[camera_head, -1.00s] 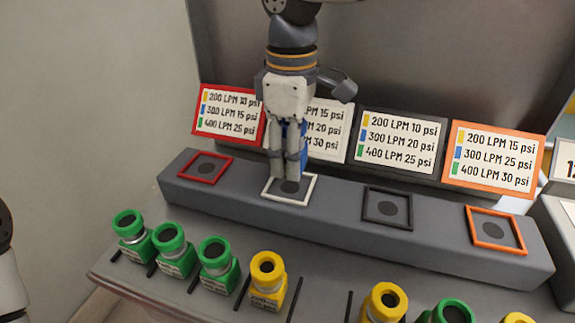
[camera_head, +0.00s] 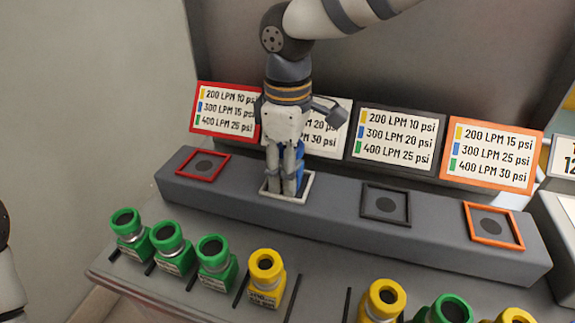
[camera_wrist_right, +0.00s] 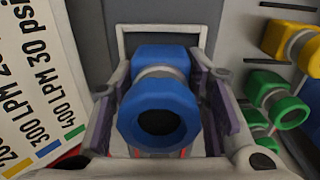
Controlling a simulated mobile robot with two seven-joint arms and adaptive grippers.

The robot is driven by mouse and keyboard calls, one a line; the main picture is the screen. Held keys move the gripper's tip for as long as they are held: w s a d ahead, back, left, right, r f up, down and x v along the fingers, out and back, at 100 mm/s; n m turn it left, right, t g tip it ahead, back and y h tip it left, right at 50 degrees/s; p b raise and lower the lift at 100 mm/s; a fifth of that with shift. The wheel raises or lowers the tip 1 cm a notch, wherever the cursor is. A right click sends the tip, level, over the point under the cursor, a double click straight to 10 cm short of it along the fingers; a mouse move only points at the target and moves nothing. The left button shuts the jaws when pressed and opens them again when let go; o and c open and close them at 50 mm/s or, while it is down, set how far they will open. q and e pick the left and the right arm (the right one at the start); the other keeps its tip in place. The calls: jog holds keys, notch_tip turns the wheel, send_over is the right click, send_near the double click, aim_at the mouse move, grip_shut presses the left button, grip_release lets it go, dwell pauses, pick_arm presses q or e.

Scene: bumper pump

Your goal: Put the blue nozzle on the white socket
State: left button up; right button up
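The blue nozzle (camera_wrist_right: 160,112) is between the fingers of my right gripper (camera_head: 282,188), which are closed on its sides. In the head view, the nozzle (camera_head: 300,152) is mostly hidden behind the gripper. The white socket (camera_head: 307,190) is a white square frame on the grey ledge, second from the left. The fingertips and nozzle are low over it. In the right wrist view, the frame (camera_wrist_right: 124,38) shows beyond the nozzle's base. I cannot tell whether the nozzle rests fully in it. My left gripper is not in view.
Red (camera_head: 203,166), black (camera_head: 386,204) and orange (camera_head: 493,225) sockets share the ledge and look empty. Label boards stand behind it. Green (camera_head: 130,235) and yellow (camera_head: 266,278) nozzles line the table in front.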

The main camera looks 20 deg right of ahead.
jog(key=shift+o, duration=0.5)
jog(key=shift+r, duration=0.4)
notch_tip(320, 180, up, 12)
jog(key=shift+s+r, duration=0.15)
jog(key=shift+r, duration=0.05)
